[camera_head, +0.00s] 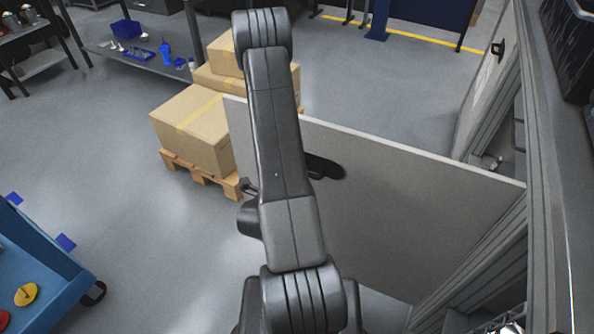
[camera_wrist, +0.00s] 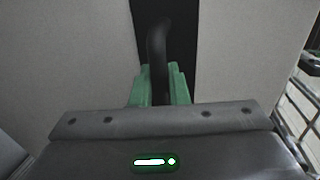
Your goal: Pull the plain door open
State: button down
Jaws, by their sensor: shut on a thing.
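The plain door (camera_head: 400,190) is a flat light-grey panel in the head view. It stands swung out from the machine front at the right, its free edge behind my arm. Its black handle plate (camera_head: 325,168) shows just right of my arm. In the wrist view, my gripper (camera_wrist: 160,84) has green fingers shut around the dark handle bar (camera_wrist: 157,45), with the pale door (camera_wrist: 235,50) behind it.
Cardboard boxes (camera_head: 192,128) on a wooden pallet (camera_head: 200,174) stand close to the door's free edge. Another door (camera_head: 487,90) with a black handle is farther along the machine. A blue cart (camera_head: 40,270) is at lower left. Open floor (camera_head: 130,220) lies between.

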jog(key=c, duration=1.5)
grip_release()
